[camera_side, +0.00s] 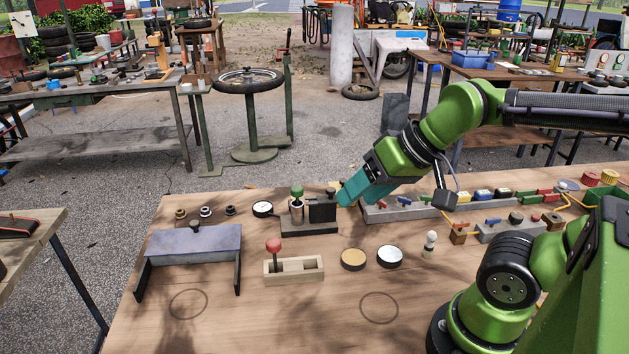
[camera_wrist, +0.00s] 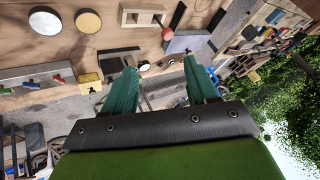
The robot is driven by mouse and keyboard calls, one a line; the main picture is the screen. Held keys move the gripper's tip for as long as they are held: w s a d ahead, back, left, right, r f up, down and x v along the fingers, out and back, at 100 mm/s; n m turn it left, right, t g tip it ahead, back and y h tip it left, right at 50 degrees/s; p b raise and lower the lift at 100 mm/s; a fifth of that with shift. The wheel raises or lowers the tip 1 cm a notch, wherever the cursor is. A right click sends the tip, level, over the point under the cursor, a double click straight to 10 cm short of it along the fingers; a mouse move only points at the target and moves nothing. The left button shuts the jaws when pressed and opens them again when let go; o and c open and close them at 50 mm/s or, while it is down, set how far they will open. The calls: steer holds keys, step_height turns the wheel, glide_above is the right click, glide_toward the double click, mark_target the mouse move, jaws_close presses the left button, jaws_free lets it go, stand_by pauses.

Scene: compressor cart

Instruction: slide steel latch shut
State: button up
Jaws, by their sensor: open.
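The latch fixture (camera_side: 310,226) stands near the middle of the bench in the side view, with a dark base, a dark upright block (camera_side: 322,210) and a steel part topped by a green knob (camera_side: 297,191) to its left. I cannot tell whether the bolt is open or shut. My gripper (camera_side: 346,195) is open, its teal fingers pointing down-left just right of the dark block; contact cannot be told. In the wrist view my gripper's fingers (camera_wrist: 163,78) are spread with nothing visible held between them, and a dark block (camera_wrist: 118,60), likely the fixture, lies beyond the left finger.
A wooden slotted block with a red knob (camera_side: 274,246), a yellow disc (camera_side: 353,259) and a white disc (camera_side: 390,256) lie in front. A purple-topped stand (camera_side: 194,243) is at left. A grey rail with levers (camera_side: 400,211) lies right. The front middle of the bench is clear.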

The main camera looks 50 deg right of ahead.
steer(key=shift+f, duration=0.35)
steer(key=shift+c, duration=0.2)
steer(key=m+g+h, duration=0.2)
steer(key=m+g, duration=0.5)
steer(key=m, duration=0.4)
glide_above(331, 189)
step_height(331, 189, up, 2)
steer(key=r+m, duration=0.1)
steer(key=m, duration=0.2)
step_height(331, 189, down, 17)
steer(key=shift+r, duration=0.15)
jaws_close()
